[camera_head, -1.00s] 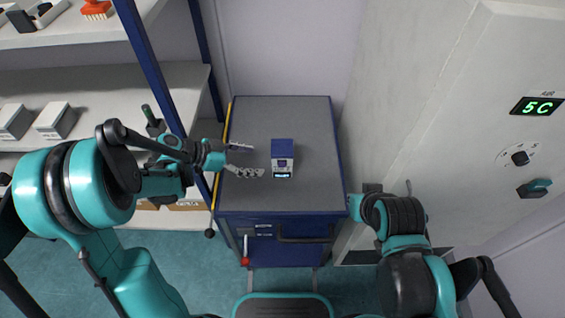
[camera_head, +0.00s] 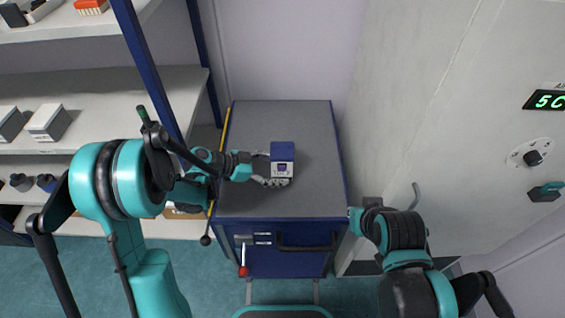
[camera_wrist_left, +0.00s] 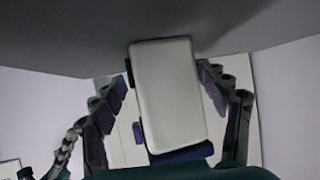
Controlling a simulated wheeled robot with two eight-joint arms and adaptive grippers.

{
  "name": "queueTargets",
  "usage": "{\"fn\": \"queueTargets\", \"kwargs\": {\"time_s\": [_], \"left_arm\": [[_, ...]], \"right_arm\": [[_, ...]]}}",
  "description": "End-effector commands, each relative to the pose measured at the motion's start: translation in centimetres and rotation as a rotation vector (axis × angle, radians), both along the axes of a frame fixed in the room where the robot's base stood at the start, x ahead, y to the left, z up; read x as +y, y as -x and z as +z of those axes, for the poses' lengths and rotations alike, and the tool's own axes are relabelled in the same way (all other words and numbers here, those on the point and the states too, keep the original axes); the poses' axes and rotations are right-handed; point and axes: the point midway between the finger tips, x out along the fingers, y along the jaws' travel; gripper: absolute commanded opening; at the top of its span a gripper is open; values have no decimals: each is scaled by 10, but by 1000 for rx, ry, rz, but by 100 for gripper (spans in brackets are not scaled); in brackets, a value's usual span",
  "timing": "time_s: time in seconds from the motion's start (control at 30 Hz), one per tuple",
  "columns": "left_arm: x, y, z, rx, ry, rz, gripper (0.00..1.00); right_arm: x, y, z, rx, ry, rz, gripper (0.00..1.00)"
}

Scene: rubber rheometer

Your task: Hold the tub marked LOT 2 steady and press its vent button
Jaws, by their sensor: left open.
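The tub (camera_head: 282,152) is a small box with a blue top and a pale front bearing a dark label, upright on the cart's grey top. The lettering is too small to read, and I cannot make out the vent button. My left gripper (camera_head: 277,169) reaches in from the left, its open fingers on either side of the tub. In the left wrist view the tub's plain grey face (camera_wrist_left: 170,95) stands between the two fingers (camera_wrist_left: 165,78); I cannot tell whether they touch it. My right arm is at the right of the cart, its gripper not visible.
The blue cart (camera_head: 240,200) has a grey top, clear around the tub, with a yellow strip along its left edge. Shelves (camera_head: 95,90) with boxes stand at left. A pale cabinet (camera_head: 440,130) with a green "5C" display stands at right.

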Motion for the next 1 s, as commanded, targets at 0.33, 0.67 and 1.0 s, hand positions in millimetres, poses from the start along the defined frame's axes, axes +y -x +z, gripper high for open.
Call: {"fn": "queueTargets", "kwargs": {"time_s": [0.33, 0.67, 1.0], "left_arm": [[-8, -3, -4, 0, 0, 1, 74], [-8, -3, -4, 0, -1, 1, 46], [-8, -3, -4, 0, -1, 1, 45]], "right_arm": [[0, 0, -4, 0, 0, 0, 0], [0, 0, -4, 0, 0, 0, 0], [0, 0, -5, 0, 0, 0, 0]]}}
